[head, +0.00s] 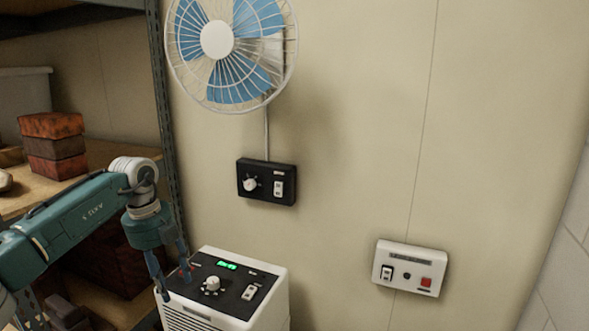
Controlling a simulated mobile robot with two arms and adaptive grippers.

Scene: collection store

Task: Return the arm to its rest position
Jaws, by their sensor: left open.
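My left arm comes in from the left, and my left gripper (174,283) points down at the left edge of a white appliance. The gripper is open, its two fingers apart with nothing seen between them. One fingertip is by the left edge of the appliance's dark top panel; I cannot tell whether it touches. My right gripper is not in view.
The white appliance (273,303) has a knob, a switch and a lit green display. A blue-bladed fan (217,40), a black control box (266,182) and a white switch panel (409,268) are on the wall. Shelving (167,120) with stacked boxes (52,146) stands left.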

